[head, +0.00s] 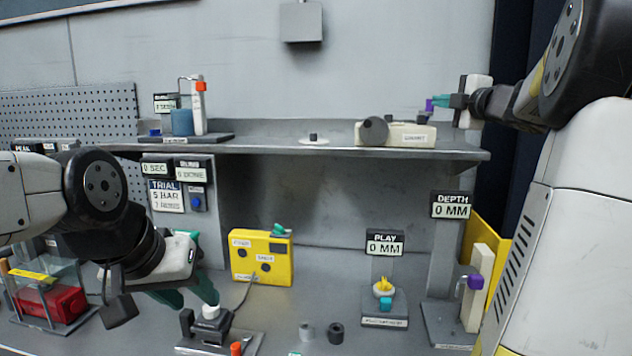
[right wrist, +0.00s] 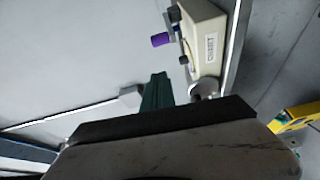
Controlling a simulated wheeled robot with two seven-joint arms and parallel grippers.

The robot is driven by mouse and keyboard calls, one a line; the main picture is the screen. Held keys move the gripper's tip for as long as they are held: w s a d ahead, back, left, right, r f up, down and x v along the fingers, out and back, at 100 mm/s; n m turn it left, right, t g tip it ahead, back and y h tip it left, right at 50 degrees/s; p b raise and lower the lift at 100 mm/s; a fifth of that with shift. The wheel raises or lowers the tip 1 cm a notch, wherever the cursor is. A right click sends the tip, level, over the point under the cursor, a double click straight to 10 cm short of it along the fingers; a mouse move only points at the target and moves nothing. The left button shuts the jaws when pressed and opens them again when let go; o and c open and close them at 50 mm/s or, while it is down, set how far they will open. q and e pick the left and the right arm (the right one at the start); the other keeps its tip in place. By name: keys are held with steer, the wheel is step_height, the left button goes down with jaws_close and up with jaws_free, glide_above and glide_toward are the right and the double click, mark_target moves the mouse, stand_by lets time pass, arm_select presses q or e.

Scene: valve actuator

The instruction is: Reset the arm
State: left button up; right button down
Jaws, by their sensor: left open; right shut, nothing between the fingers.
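My right gripper (head: 443,101) is shut and empty above the right end of the shelf. Its green fingers also show in the right wrist view (right wrist: 157,93). A purple knob (head: 429,105) appears just left of its fingertips. In the right wrist view the purple knob (right wrist: 160,39) is beyond the fingers, visibly apart, beside a cream labelled box (right wrist: 207,38). That box (head: 410,136) sits on the shelf with a dark round knob. My left gripper (head: 188,294) is open, green fingers spread, near a white-topped device (head: 211,312) on the bench; contact is unclear. Which part is the arm is unclear.
A shelf (head: 270,146) crosses above the bench. A yellow box (head: 262,258) stands mid-bench. A PLAY gauge (head: 385,244) and a DEPTH stand (head: 472,290) with a purple clamp are at right. Two small cylinders (head: 336,333) stand in front. A red block (head: 52,302) lies at left.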

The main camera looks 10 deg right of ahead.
steer(key=s+a+f+m+g, duration=0.6)
steer(key=s+a+f+m, duration=0.3)
steer(key=s+a+f, duration=0.3)
steer(key=s+a+f+m+g, duration=0.6)
steer(key=s+a+f+m, duration=0.3)
steer(key=s+f, duration=0.7)
steer(key=s+a, duration=0.2)
steer(key=a, duration=0.1)
steer(key=shift+a, duration=0.2)
steer(key=shift+w, duration=0.1)
